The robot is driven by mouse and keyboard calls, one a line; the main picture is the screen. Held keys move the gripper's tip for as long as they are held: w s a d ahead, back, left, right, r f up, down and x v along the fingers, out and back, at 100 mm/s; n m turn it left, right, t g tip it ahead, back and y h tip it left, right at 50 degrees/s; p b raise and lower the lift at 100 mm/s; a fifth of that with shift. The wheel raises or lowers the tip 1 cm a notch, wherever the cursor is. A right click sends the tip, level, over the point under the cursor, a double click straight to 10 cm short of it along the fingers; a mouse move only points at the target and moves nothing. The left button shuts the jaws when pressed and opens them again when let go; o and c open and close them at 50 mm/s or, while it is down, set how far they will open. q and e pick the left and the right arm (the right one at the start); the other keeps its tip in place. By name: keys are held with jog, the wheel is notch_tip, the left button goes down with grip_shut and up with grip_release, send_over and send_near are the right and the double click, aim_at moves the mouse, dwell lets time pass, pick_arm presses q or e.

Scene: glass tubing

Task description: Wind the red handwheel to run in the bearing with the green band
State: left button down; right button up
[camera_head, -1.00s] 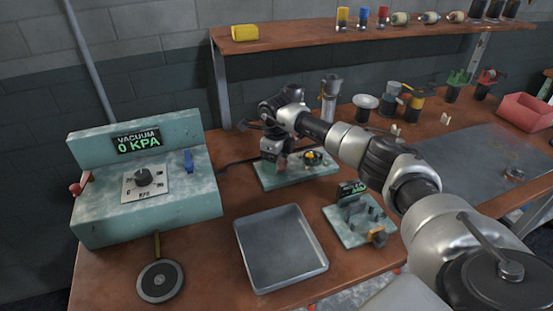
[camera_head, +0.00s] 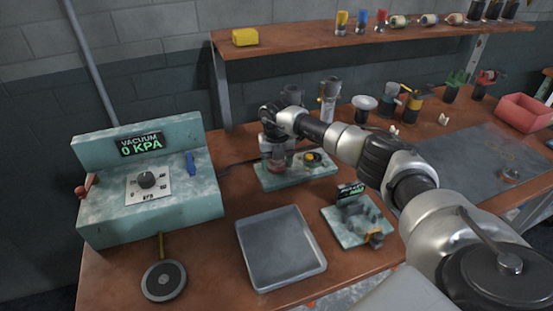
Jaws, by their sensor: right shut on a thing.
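My right gripper (camera_head: 275,155) points down over the left part of a teal base plate (camera_head: 297,180) at the back of the bench. It is shut on a dull red, round part that looks like the red handwheel (camera_head: 275,168), mostly hidden by the fingers. A dark ring with a yellow-orange piece (camera_head: 313,157) sits on the plate's right part. A cylinder with a green band (camera_head: 398,20) lies on the shelf; whether it is the bearing I cannot tell. My left gripper is not in view.
A teal vacuum box (camera_head: 150,225) reading 0 KPA stands at left. A grey tray (camera_head: 262,283) and a small teal fixture (camera_head: 350,237) lie in front. A shelf (camera_head: 300,48) runs behind; a pink bin (camera_head: 525,112) stands at right.

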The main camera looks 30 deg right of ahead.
jog(key=m, duration=0.2)
jog(key=m+p, duration=0.2)
jog(key=m, duration=0.1)
jog(key=shift+r+m, duration=0.25)
jog(key=shift+m, duration=0.05)
jog(key=m+p, duration=0.3)
jog(key=m, duration=0.2)
jog(key=m+p, duration=0.4)
jog(key=m, duration=0.2)
jog(key=shift+m, duration=0.4)
jog(key=m+p, duration=0.3)
jog(key=m, duration=0.1)
jog(key=shift+w+m, duration=0.1)
jog(key=shift+m, duration=0.3)
jog(key=shift+f, duration=0.1)
jog(key=o, duration=0.9)
